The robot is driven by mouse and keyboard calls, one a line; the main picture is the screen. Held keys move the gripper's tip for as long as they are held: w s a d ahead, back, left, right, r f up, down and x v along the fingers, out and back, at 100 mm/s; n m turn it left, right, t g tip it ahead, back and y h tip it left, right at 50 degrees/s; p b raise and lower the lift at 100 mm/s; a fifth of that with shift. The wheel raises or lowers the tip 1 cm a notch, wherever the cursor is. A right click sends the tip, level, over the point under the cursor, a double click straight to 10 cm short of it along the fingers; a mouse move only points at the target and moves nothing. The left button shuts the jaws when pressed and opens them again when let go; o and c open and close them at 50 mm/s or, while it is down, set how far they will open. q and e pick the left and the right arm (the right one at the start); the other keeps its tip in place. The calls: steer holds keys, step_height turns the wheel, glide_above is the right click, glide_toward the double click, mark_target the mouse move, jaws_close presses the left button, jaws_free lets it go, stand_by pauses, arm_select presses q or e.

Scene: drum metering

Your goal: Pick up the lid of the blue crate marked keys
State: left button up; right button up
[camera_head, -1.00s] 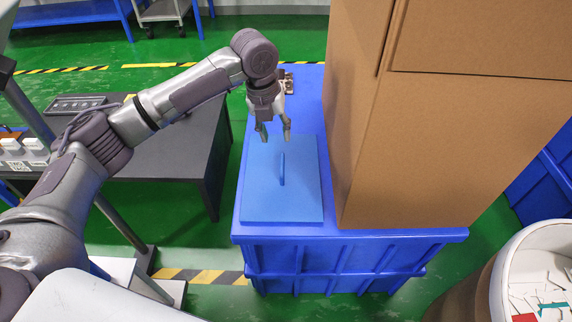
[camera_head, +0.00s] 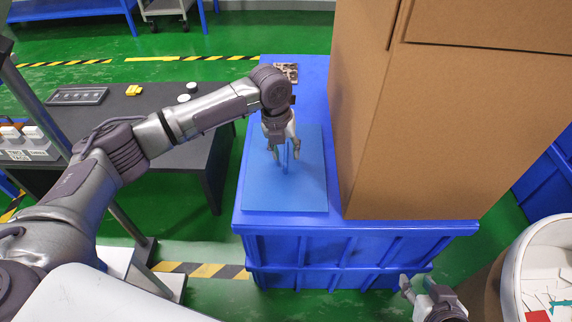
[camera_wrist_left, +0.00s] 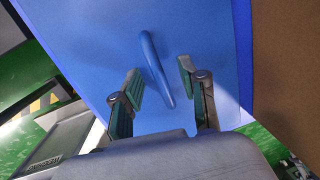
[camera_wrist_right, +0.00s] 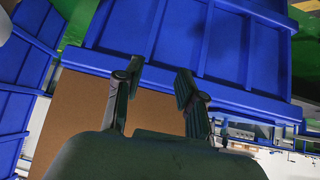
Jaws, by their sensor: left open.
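The light blue lid (camera_head: 305,192) lies flat on the darker blue crate (camera_head: 340,262). A thin upright handle stands at the lid's middle; in the left wrist view the handle (camera_wrist_left: 152,62) shows as a bar running between my fingers. My left gripper (camera_head: 285,157) is open over the lid, its fingers on either side of the handle. In the left wrist view the left gripper (camera_wrist_left: 160,93) shows gaps between both fingers and the handle. My right gripper (camera_head: 418,284) is low in front of the crate's right part, its fingers apart and empty. No marking reading keys is legible.
A tall cardboard box (camera_head: 430,130) stands on the crate's right half, close to the lid's right edge. A dark table (camera_head: 180,135) with small items is at the left. A white round bin (camera_head: 545,265) stands at the lower right.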

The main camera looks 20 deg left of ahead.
arm_select(q)
steer(key=shift+w+f, duration=0.1)
steer(key=shift+f, duration=0.45)
jaws_close()
steer(key=shift+d, duration=0.1)
